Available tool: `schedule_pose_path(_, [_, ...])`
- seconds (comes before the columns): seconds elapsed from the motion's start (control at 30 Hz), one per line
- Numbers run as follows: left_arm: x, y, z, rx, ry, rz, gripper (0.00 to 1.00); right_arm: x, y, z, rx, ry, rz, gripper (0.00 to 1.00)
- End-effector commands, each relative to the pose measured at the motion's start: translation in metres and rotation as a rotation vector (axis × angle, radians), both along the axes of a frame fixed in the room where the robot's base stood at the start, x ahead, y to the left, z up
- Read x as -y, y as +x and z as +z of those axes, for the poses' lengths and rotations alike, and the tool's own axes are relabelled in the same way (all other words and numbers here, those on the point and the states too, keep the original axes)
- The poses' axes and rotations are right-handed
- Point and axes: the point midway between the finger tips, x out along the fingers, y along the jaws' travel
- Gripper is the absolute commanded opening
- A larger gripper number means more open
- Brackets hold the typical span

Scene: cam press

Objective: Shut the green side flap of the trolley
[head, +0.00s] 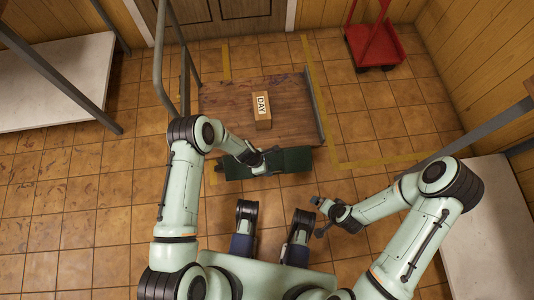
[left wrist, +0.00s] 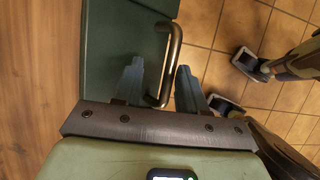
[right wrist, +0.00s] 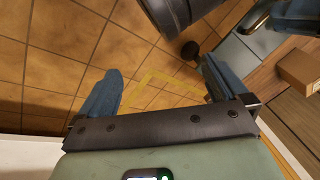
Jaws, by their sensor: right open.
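The trolley (head: 225,105) has a wooden deck and stands in the middle of the head view. Its green side flap (head: 294,159) is at the deck's near edge; its exact tilt is hard to tell. The flap also fills the upper left of the left wrist view (left wrist: 110,50), with a dark bar handle (left wrist: 173,55) on it. My left gripper (head: 265,160) is at the flap. Its fingers (left wrist: 160,88) are apart, with the handle showing between them; contact is unclear. My right gripper (head: 323,217) is open and empty over the floor, right of and nearer than the flap.
A box marked DAY (head: 262,110) lies on the deck. A grey rail (head: 314,108) edges the deck's right side. A red cart (head: 372,48) stands at the back right. White-topped tables stand at left (head: 60,85) and right (head: 480,225). Tiled floor lies clear around the trolley.

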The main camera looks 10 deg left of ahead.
Motion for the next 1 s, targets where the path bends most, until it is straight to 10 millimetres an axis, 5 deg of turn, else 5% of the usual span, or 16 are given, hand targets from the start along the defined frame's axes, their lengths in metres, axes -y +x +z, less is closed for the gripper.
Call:
schedule_pose_path(0.43, [-0.004, -0.003, 0.011, -0.005, -0.002, -0.001, 0.40, -0.003, -0.005, 0.005, -0.014, 0.007, 0.005, 1.00])
schedule_pose_path(1.0, [-0.046, -0.009, 0.114, -0.001, 0.000, 0.000, 0.40, -0.028, -0.055, 0.040, -0.144, 0.072, 0.059, 1.00])
